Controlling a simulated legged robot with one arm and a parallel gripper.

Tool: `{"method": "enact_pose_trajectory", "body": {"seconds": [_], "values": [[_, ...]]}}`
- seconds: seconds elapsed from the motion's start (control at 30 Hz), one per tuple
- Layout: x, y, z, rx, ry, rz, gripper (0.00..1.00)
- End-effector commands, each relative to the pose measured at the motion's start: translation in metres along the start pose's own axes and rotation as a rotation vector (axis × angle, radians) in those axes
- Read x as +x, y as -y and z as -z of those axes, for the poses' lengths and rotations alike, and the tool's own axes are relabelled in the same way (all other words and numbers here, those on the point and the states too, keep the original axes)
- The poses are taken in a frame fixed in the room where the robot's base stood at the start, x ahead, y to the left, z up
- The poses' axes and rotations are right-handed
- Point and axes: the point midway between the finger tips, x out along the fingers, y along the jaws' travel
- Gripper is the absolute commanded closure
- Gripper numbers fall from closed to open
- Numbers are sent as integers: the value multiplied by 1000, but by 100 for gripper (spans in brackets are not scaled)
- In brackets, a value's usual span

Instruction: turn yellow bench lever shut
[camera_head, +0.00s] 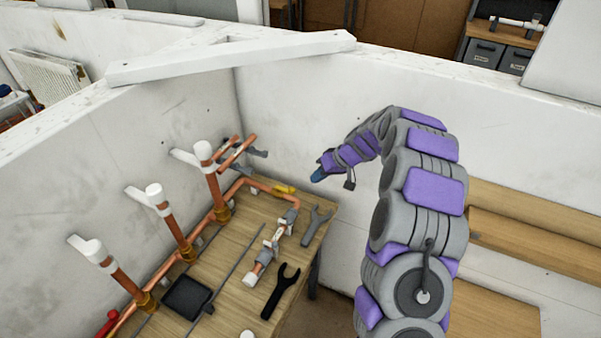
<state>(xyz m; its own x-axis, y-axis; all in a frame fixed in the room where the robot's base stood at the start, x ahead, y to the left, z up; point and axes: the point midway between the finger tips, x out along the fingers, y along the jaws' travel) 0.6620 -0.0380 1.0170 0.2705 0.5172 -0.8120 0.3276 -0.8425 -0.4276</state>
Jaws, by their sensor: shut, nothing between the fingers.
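The yellow lever (284,189) is small and sits on the copper pipe (262,186) at the far right corner of the wooden bench (228,252). It appears to lie roughly along the pipe, but it is too small to tell its exact angle. My gripper (317,177), with a blue tip, hangs just right of the lever and looks apart from it. Its fingers are shut and empty.
White-handled valves on upright copper pipes (125,282) line the bench's left side. A grey wrench (316,226), a black wrench (281,291) and a black tray (187,297) lie on the bench. White walls stand behind and left. Wooden boards (540,246) are at right.

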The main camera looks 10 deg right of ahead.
Motion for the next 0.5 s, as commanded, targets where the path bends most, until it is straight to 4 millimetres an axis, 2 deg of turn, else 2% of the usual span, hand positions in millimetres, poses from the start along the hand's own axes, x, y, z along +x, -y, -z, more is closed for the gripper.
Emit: {"method": "enact_pose_trajectory", "body": {"seconds": [0.1, 0.27, 0.5], "values": [[4, -12, 3, -1, -15, -6, 100], [14, -16, 3, -3, -18, -8, 100], [54, -18, 4, -2, -16, -8, 100]]}}
